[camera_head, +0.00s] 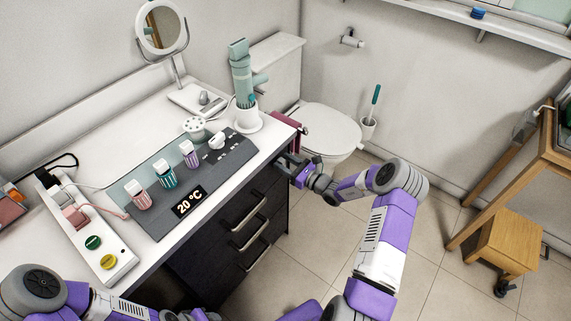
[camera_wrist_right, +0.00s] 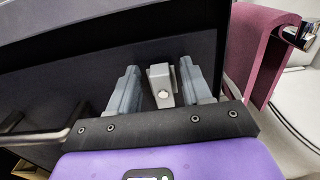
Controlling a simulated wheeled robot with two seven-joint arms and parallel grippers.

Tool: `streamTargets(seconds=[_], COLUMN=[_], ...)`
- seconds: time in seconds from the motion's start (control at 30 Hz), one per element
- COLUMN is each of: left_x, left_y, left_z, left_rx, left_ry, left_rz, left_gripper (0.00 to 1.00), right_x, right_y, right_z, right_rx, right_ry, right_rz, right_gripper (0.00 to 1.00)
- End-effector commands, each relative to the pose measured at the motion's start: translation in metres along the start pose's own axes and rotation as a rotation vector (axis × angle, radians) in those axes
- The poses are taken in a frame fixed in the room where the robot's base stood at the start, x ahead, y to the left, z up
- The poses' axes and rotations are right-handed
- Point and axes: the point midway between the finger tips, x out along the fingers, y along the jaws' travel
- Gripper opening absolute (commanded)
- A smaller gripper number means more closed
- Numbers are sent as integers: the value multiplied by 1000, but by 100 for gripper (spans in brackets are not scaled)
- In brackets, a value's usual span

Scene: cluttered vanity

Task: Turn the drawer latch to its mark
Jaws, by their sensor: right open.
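The drawer latch (camera_wrist_right: 160,84) is a small light-grey piece on the dark cabinet face. In the right wrist view it sits between the two grey fingers of my right gripper (camera_wrist_right: 159,68), with gaps on both sides. The fingers are open and hold nothing. In the head view my right gripper (camera_head: 292,166) is at the cabinet's upper right corner, just under the counter edge, and the latch is hidden there. I cannot make out the latch's mark. My left arm shows at the lower left of the head view, but its gripper does not.
The dark drawers (camera_head: 265,190) have several bar handles below the white counter (camera_head: 120,112). A purple-red towel (camera_wrist_right: 262,48) hangs close to the right of my gripper. The toilet (camera_head: 325,130) stands behind it. The counter holds a control panel (camera_head: 170,218) and a power strip (camera_head: 110,262).

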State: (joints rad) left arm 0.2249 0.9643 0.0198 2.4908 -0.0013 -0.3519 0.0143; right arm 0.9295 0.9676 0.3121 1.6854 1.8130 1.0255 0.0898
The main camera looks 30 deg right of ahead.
Motion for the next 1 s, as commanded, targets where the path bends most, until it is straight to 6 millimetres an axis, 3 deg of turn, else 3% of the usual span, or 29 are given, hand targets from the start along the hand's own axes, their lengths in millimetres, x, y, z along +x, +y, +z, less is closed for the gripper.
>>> streamTargets(seconds=[0.07, 0.4, 0.73, 1.0], left_x=[0, 0, -3, -13], left_y=[0, 0, 1, 5], left_z=[0, 0, 0, 1], left_rx=[0, 0, 0, 0], left_ry=[0, 0, 0, 0], left_rz=[0, 0, 0, 0], left_gripper=[47, 47, 47, 47], right_x=[0, 0, -1, -1], right_y=[0, 0, -1, -4], right_z=[0, 0, 0, 1], right_rx=[0, 0, 35, 193], right_ry=[0, 0, 1, 1], right_rz=[0, 0, 0, 0], right_gripper=[49, 0, 0, 0])
